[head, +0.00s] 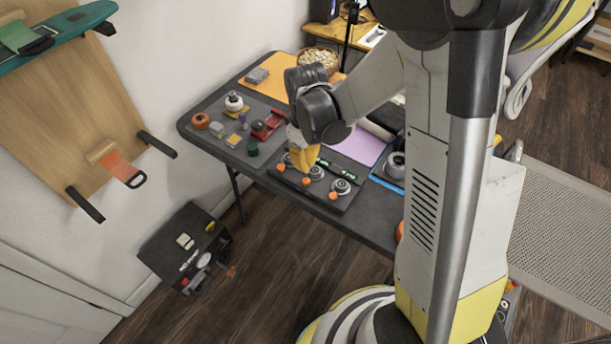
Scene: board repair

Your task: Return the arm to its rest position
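My arm reaches from the upper right over the dark table (210,108). My gripper (303,167), with yellow fingers, points down over a dark mat (347,203) near the table's front edge. The mat carries several round grey parts with orange knobs (333,196) and green-marked pieces. The fingers are close to these parts. I cannot tell whether they touch anything, or whether they are open or shut. My arm hides part of the table behind it.
Small items, including a red tool (267,127) and an orange roll (200,120), lie on the table's left. A bowl (320,60) stands at the back. An open black toolbox (185,247) is on the floor. A board (75,110) hangs on the left wall.

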